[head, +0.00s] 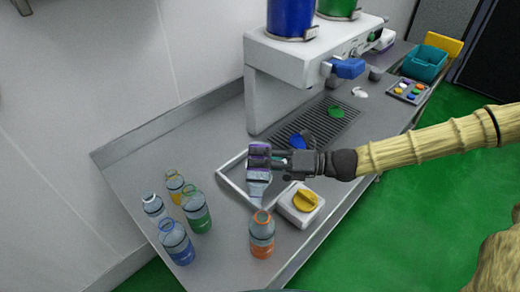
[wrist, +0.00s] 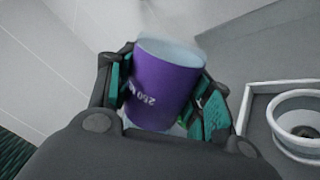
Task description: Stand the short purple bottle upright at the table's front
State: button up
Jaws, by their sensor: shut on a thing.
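The short purple bottle (head: 258,186) is in my gripper (head: 268,160), over the white-rimmed tray in the head view. Its purple part is on top and its clear, narrowing part points down, so it looks upside down. In the wrist view, the purple bottle (wrist: 160,83) fills the space between the two fingers of my gripper (wrist: 168,95), and its printed number reads inverted. The fingers are closed on its sides. Whether the lower end touches the tray cannot be told. The table (head: 222,232) has bare metal near its front.
Several bottles stand at the left end: blue (head: 177,243), green (head: 196,212), yellow (head: 175,186) and a clear one (head: 154,207). An orange bottle (head: 262,236) stands near the front edge, beside a white box with a yellow knob (head: 305,201). The tray (head: 229,193) lies behind them.

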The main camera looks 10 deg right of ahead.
jog(key=shift+m+p, duration=0.3)
jog(key=shift+m, duration=0.3)
jog(key=shift+r+m+p, duration=0.3)
jog(key=shift+m+p, duration=0.3)
jog(key=shift+p, duration=0.45)
jog(key=m+p, duration=0.2)
jog(key=m, duration=0.1)
jog(key=shift+p, duration=0.4)
jog(key=shift+f+m+p, duration=0.3)
jog(key=shift+m+p, duration=0.1)
jog(key=shift+m, duration=0.5)
